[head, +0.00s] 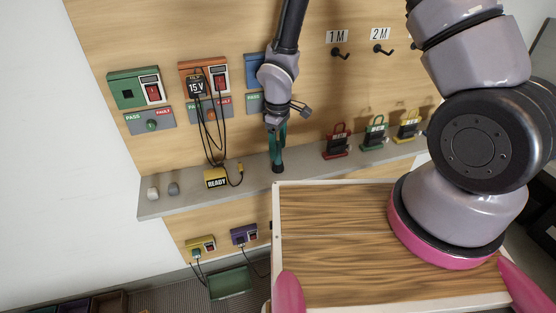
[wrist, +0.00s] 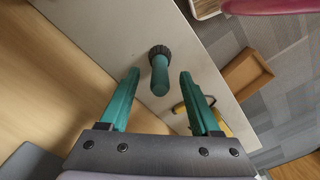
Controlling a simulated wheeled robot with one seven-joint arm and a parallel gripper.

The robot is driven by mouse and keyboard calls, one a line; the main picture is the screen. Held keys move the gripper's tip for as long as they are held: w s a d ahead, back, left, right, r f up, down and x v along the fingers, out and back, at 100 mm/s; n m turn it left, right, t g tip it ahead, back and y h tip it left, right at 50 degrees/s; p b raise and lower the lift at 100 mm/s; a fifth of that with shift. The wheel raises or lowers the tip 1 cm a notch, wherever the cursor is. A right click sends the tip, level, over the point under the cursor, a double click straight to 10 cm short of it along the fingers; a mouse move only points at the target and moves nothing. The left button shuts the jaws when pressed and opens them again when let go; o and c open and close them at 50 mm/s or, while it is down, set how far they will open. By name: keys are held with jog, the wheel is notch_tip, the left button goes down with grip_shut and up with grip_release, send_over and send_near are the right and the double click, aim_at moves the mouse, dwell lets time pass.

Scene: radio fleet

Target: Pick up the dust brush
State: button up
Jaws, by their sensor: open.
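The dust brush has a teal handle (wrist: 160,80) and a dark round bristle end (wrist: 159,52). It stands on the grey shelf, bristles down. In the wrist view it lies between my gripper's (wrist: 159,74) two teal fingertips, with a gap on each side. My gripper is open and empty. In the head view my gripper (head: 277,142) points down over the shelf, and the brush's dark foot (head: 278,168) shows just below it. The fingers mostly hide the handle there.
The grey shelf (head: 190,204) carries a yellow READY box (head: 216,179) with cables to the left, and red (head: 336,146), green (head: 374,137) and yellow (head: 408,129) tagged items to the right. Panels hang on the wall behind. A wood-topped tray (head: 335,245) is in front.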

jog(key=shift+f, duration=0.1)
grip_shut()
